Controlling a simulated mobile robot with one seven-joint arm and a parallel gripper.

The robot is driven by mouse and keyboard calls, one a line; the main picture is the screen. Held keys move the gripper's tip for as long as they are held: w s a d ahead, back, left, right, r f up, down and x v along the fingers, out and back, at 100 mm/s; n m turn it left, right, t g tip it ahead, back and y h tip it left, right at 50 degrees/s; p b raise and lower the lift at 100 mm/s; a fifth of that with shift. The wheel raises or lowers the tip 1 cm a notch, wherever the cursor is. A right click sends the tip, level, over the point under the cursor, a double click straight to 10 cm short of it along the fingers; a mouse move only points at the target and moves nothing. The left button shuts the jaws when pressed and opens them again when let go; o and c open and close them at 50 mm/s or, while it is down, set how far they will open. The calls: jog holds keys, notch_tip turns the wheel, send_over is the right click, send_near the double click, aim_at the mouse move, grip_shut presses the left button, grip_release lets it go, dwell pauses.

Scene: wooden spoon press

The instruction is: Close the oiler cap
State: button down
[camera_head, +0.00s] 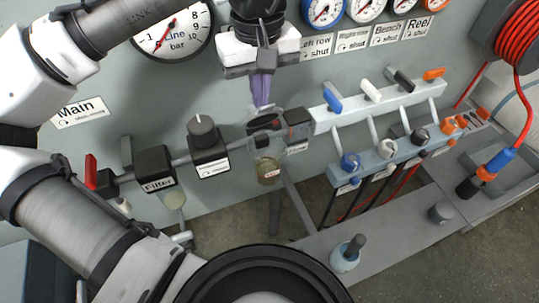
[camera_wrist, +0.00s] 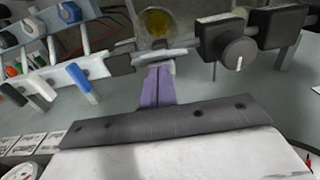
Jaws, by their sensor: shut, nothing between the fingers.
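The oiler (camera_head: 268,168) hangs in the pipe row below the gauges, a small bowl with yellowish contents under a dark body. At its top is a dark round opening with a greyish rounded piece, which looks like the cap (camera_head: 263,116). My gripper (camera_head: 261,103) points down with its purple fingers together, the tips right at this piece; I cannot tell whether they touch. In the wrist view the shut fingers (camera_wrist: 158,70) reach toward the oiler (camera_wrist: 156,22), whose yellow round part shows beyond the tips. The fingers partly hide the cap, and its exact angle is unclear.
The filter block (camera_head: 155,168) and a knobbed regulator (camera_head: 207,140) sit left of the oiler. A manifold with blue, white, black and orange levers (camera_head: 375,95) stands to the right. Gauges and a hose reel (camera_head: 515,35) are above. A small bottle (camera_head: 347,252) stands on the bench.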

notch_tip(320, 180, up, 8)
jog(key=p, duration=0.5)
dwell(0.5)
jog(key=shift+s, duration=0.1)
dwell(0.9)
